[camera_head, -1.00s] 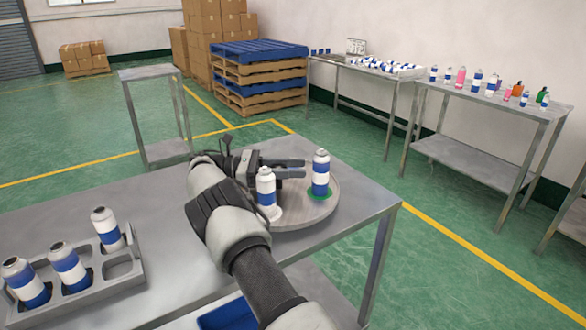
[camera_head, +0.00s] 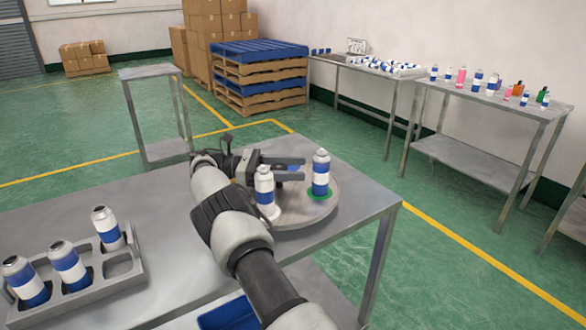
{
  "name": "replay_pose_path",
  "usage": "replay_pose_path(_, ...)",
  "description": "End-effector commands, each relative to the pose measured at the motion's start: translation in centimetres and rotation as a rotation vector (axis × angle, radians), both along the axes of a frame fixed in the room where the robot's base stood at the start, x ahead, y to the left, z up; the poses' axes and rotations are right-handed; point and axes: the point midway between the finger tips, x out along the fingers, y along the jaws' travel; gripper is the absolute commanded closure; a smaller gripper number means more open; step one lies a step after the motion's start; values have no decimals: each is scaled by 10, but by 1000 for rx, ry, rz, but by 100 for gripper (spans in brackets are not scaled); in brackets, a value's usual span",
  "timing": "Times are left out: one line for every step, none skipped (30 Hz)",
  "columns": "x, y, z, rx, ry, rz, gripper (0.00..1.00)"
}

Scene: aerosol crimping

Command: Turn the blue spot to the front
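A round grey turntable (camera_head: 300,212) sits near the right end of the grey table. A white can with a blue band (camera_head: 320,175) stands upright on a green spot (camera_head: 319,194) at its right side. A similar can (camera_head: 264,188) stands on a white spot (camera_head: 271,212) at its front left. A small patch of blue (camera_head: 293,169), apparently the blue spot, shows at the far side between my gripper's fingers. My gripper (camera_head: 303,169) is open, with its fingers over the far part of the turntable, behind the left can. I cannot tell whether it touches anything.
A grey rack (camera_head: 138,272) with several blue-and-white cans stands at the table's left front. The table between rack and turntable is mostly clear. A blue bin (camera_head: 228,314) is below. Side tables with bottles, pallets and boxes stand farther back.

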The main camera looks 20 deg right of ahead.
Motion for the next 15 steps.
replay_pose_path(0,0,0,0,-1,0,46)
replay_pose_path(0,0,1,0,-1,0,46)
replay_pose_path(0,0,1,-1,-2,0,46)
replay_pose_path(0,0,2,-1,-2,0,46)
replay_pose_path(0,0,3,-1,-3,1,46)
replay_pose_path(0,0,7,-1,-3,1,46)
replay_pose_path(0,0,10,-1,-3,1,46)
replay_pose_path(0,0,14,-2,-4,1,46)
replay_pose_path(0,0,21,-2,-4,1,46)
replay_pose_path(0,0,27,-2,-6,1,46)
replay_pose_path(0,0,32,-1,-5,1,46)
replay_pose_path(0,0,41,-1,-4,1,46)
replay_pose_path(0,0,47,-2,-4,1,46)
replay_pose_path(0,0,53,-2,-4,1,46)
replay_pose_path(0,0,61,-2,-4,1,46)
